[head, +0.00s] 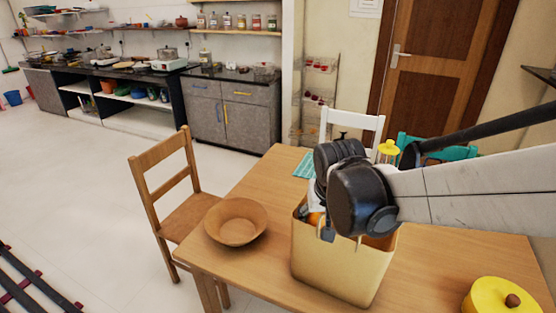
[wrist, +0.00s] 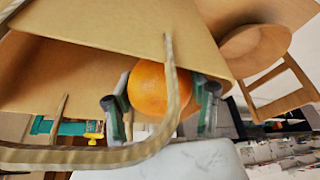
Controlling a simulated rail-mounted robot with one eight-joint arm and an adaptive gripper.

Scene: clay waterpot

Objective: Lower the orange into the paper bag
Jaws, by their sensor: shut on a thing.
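The orange (wrist: 146,88) sits between the two fingers of my gripper (wrist: 158,102) in the wrist view, and the fingers are shut on it. In the head view only a sliver of the orange (head: 314,218) shows, beside my dark gripper (head: 322,226). The tan paper bag (head: 338,268) stands upright on the table, and my gripper is at its mouth on the left side. In the wrist view a looped bag handle (wrist: 172,75) crosses in front of the orange, and the bag wall (wrist: 90,22) is close by. My wrist hides much of the bag's opening; the orange's exact depth cannot be told.
A wooden bowl (head: 235,238) stands on the table (head: 440,262) left of the bag. A yellow lidded pot (head: 490,297) is at the right front. A yellow-topped jar (head: 388,147) is behind. Chairs stand around the table, including a wooden one (head: 150,185) at left.

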